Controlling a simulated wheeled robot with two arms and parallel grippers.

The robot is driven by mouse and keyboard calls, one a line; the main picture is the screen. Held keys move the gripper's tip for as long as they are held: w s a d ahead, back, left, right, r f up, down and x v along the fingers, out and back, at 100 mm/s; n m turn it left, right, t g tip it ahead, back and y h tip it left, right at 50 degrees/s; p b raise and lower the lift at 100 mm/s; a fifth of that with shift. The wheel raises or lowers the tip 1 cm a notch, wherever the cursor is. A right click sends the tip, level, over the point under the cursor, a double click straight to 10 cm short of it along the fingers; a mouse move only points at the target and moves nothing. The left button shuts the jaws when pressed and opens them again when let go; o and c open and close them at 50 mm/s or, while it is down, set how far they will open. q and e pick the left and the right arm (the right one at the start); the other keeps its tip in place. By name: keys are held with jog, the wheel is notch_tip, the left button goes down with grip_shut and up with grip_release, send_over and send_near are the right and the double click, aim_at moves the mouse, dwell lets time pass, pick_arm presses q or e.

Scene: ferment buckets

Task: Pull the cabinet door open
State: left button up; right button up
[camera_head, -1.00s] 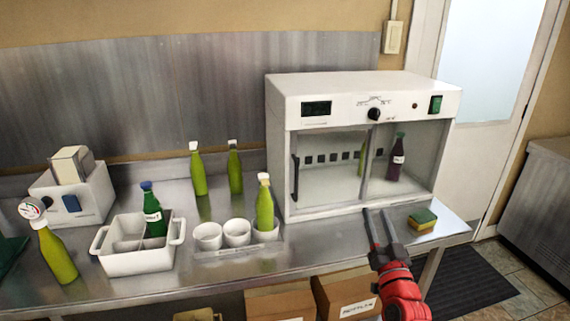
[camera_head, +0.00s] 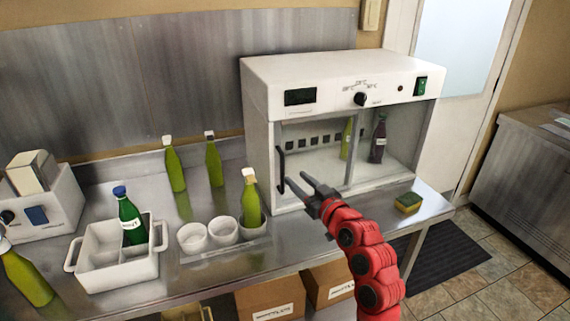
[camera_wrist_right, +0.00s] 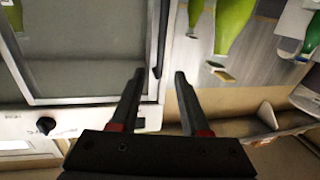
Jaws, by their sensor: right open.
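The white cabinet (camera_head: 345,85) stands on the steel bench, with a glass-fronted door (camera_head: 312,165) on its left half that looks shut. The door's black upright handle (camera_head: 281,171) is at the door's left edge. My right gripper (camera_head: 297,177) is open and empty in front of the door, its fingertips just right of the handle in the head view. In the right wrist view, the handle (camera_wrist_right: 162,42) shows between the two open fingers (camera_wrist_right: 158,73). I cannot tell whether they touch it. My left gripper is not in view.
Three white cups, one holding a green bottle (camera_head: 250,200), stand left of the cabinet. A white caddy (camera_head: 118,270) holds a dark green bottle (camera_head: 131,216). A sponge (camera_head: 408,202) lies at the bench's right end. Bottles (camera_head: 378,138) stand inside the cabinet.

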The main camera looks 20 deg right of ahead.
aim_at(283, 166)
jog(key=p+x, duration=0.1)
jog(key=x, duration=0.6)
grip_shut()
dwell(1.3)
